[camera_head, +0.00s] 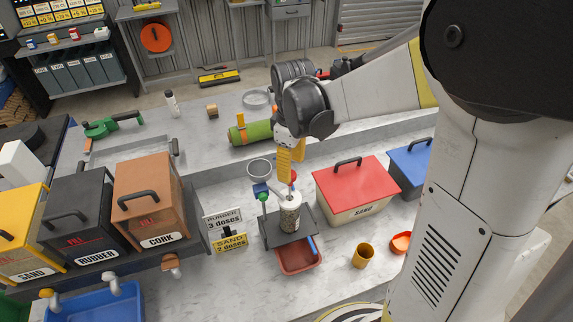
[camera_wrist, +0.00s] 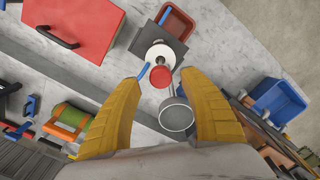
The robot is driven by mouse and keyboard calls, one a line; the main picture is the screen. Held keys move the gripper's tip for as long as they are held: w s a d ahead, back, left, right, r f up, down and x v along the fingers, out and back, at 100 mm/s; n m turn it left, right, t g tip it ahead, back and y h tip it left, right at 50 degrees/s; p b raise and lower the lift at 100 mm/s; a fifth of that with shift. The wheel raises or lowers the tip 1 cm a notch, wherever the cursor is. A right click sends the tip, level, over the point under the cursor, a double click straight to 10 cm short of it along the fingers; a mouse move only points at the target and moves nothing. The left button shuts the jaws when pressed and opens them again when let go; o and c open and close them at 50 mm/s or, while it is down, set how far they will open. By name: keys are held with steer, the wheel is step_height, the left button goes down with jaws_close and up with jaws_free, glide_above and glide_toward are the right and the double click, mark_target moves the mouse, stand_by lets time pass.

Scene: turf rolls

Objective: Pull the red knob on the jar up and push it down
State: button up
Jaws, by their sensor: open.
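The jar (camera_head: 290,214) is a clear cylinder with speckled contents and a white top, upright on a dark stand (camera_head: 275,230). Its red knob (camera_head: 293,176) is above the white top, partly hidden behind my yellow fingers in the head view. In the wrist view the red knob (camera_wrist: 161,77) shows round, between and just beyond my fingertips, with the white jar top (camera_wrist: 160,55) behind it. My gripper (camera_head: 291,172) is open and empty, fingers pointing down close to the knob. The wrist view shows both fingers of my gripper (camera_wrist: 165,88) spread apart; contact with the knob cannot be told.
A grey funnel (camera_head: 260,168) stands close beside the jar, also between my fingers in the wrist view (camera_wrist: 176,115). A red tray (camera_head: 300,257) is below the stand. A red-lidded sand box (camera_head: 352,185) is right, dose signs (camera_head: 225,222) left. A green roll (camera_head: 250,133) lies behind.

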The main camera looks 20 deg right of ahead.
steer(key=shift+f, duration=1.6)
